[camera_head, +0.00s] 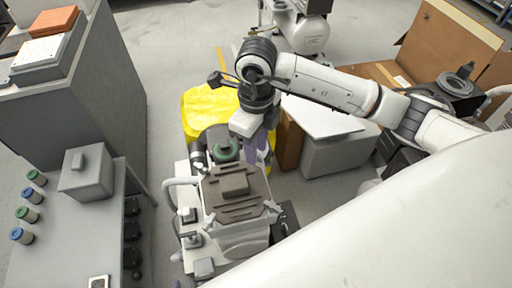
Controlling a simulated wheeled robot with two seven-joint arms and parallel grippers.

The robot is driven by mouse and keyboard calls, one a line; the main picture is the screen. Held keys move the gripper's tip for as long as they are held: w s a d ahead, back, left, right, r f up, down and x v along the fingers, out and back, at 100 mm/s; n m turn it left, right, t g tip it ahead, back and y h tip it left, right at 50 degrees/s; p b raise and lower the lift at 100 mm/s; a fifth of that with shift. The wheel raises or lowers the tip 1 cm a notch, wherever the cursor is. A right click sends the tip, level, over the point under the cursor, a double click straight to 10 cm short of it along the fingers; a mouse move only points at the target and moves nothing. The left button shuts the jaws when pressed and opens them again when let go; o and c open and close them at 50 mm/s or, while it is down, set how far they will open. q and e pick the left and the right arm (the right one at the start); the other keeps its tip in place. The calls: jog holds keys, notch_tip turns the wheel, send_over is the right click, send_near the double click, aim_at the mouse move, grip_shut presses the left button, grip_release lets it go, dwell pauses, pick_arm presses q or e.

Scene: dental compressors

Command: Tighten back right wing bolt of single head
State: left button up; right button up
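The single head compressor (236,203) stands at the centre of the view, with a dark ribbed plate on top and a green ring (228,151) at its back. Pale wing bolts show at its front corners, one at front left (209,221). My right gripper (250,128) reaches in from the right and hangs over the back right corner of the head. The wing bolt at that corner is hidden or too small to make out, and so is any contact with it. The fingertips are not clear enough to show if they are open. My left gripper is not in view.
A yellow cover (207,108) lies just behind the compressor. A grey bench (70,220) at left holds a grey box (87,178) and several small green and blue-topped parts. Cardboard boxes (440,45) and a white-topped box (335,150) stand at right. Floor shows behind.

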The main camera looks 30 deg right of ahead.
jog(key=shift+f, duration=0.4)
grip_shut()
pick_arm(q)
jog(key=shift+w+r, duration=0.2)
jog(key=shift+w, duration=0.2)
